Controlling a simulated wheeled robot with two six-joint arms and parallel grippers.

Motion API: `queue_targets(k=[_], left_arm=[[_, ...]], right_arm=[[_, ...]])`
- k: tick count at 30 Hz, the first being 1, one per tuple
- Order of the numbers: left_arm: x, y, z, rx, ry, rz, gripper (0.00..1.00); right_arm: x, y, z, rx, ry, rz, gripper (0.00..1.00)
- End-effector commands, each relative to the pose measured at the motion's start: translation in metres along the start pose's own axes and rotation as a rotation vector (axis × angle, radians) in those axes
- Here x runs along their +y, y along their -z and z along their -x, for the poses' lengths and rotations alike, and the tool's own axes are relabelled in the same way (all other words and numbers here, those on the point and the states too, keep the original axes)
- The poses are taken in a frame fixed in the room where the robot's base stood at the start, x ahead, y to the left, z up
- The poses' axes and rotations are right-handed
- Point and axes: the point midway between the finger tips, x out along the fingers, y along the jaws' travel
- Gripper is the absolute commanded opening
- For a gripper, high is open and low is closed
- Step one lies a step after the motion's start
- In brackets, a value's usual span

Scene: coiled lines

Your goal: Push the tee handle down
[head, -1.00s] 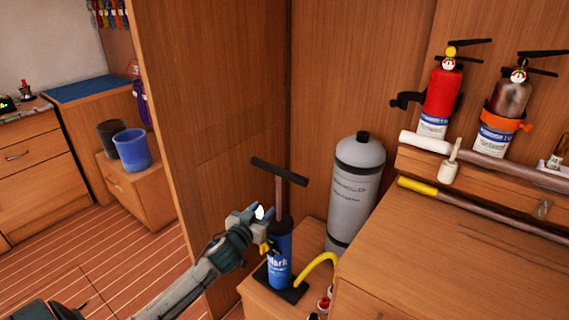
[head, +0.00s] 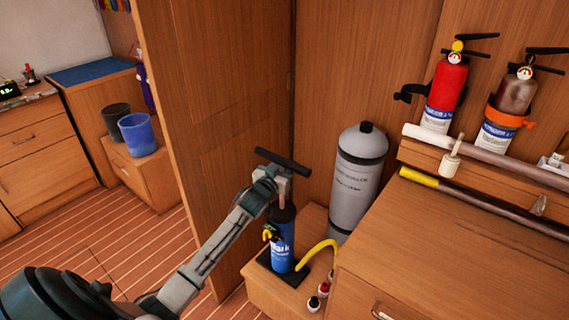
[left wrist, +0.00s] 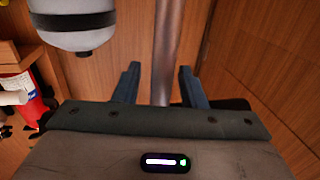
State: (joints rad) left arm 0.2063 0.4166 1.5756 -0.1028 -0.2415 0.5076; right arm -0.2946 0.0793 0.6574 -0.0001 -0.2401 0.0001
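The black tee handle (head: 282,162) tops the upright shaft of a blue pump (head: 283,245), which stands on a black foot. The handle is raised well above the pump body. My left gripper (head: 268,182) is just under the crossbar at the shaft, and my forearm comes in from the lower left. In the left wrist view the metal shaft (left wrist: 168,45) passes between the two open fingers (left wrist: 158,85), with gaps on both sides. Dark ends of what looks like the crossbar show behind the gripper body. My right gripper is not in view.
A grey cylinder (head: 358,180) stands close behind and right of the pump. A wooden partition (head: 225,120) is to the left, and a cabinet top (head: 480,250) to the right.

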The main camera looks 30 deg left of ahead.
Motion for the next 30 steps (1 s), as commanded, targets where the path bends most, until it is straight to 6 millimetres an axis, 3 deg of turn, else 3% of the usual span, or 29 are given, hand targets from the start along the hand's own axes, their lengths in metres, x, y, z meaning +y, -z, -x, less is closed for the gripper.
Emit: queue_targets(k=[8, 14, 22, 25, 30], left_arm=[[0.0, 0.0, -0.001, 0.0, 0.0, -0.001, 0.37], [0.0, 0.0, -0.001, 0.0, 0.0, -0.001, 0.0], [0.0, -0.007, -0.001, -0.001, 0.0, 0.0, 0.0], [0.0, -0.023, -0.001, -0.001, 0.0, 0.0, 0.0], [0.0, -0.057, -0.001, -0.002, 0.001, -0.001, 0.0]], right_arm=[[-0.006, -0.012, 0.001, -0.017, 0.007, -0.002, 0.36], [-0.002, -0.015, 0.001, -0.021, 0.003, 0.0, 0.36], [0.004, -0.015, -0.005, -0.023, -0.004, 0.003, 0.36], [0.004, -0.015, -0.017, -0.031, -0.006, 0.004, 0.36], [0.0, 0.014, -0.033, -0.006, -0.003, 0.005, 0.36]])
